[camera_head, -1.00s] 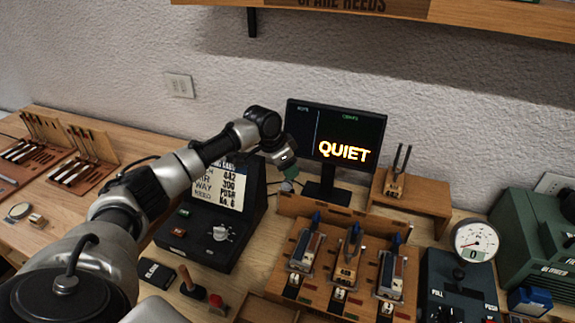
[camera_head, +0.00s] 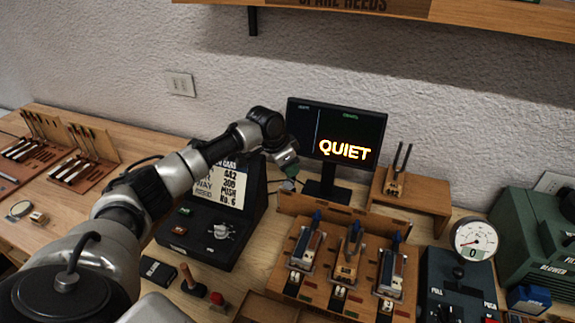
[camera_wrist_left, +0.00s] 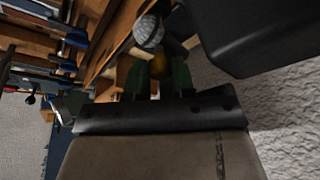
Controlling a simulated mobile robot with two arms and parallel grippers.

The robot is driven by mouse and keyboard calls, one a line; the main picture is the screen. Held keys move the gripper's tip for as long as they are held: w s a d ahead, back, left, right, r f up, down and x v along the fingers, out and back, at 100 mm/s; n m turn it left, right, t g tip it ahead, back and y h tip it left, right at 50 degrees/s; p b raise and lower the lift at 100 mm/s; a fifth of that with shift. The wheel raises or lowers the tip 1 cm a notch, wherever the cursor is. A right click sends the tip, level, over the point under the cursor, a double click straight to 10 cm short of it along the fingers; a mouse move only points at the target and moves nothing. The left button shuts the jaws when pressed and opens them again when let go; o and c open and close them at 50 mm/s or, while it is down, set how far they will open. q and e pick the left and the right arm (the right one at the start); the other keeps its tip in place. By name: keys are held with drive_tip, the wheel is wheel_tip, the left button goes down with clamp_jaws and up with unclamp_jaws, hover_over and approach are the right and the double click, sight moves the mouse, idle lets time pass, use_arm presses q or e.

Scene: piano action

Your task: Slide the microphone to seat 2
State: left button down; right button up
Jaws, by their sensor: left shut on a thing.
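The microphone shows in the left wrist view as a silver mesh ball (camera_wrist_left: 148,31) with a brass-coloured part (camera_wrist_left: 160,66) below it. My left gripper (camera_wrist_left: 157,80) has green fingers on both sides of the brass part and is shut on it. In the head view my left gripper (camera_head: 289,166) is at the left end of the wooden rack, in front of the monitor; the microphone's grey head (camera_head: 289,185) shows just below the fingers. The rack (camera_head: 318,287) has three seats holding blue-tipped modules; the middle one (camera_head: 348,255) stands between two others. My right gripper is not in view.
The monitor (camera_head: 345,115) reads QUIET. A tuning fork (camera_head: 398,165) stands on a wooden box behind the rack. A black console (camera_head: 205,235) is left of the rack, and a gauge (camera_head: 475,240) is at its right. A raised wooden rail (camera_head: 335,212) runs along the rack's back.

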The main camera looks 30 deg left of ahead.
use_arm(q)
drive_tip(key=w+d+p, duration=0.2)
drive_tip(key=d, duration=0.8)
drive_tip(key=w+d+p, duration=0.3)
drive_tip(key=d, duration=0.7)
drive_tip(key=shift+s, duration=0.1)
drive_tip(key=c, duration=1)
unclamp_jaws()
drive_tip(key=shift+o, duration=0.2)
drive_tip(key=b+v, duration=0.2)
drive_tip(key=v, duration=0.9)
drive_tip(key=shift+f, duration=0.15)
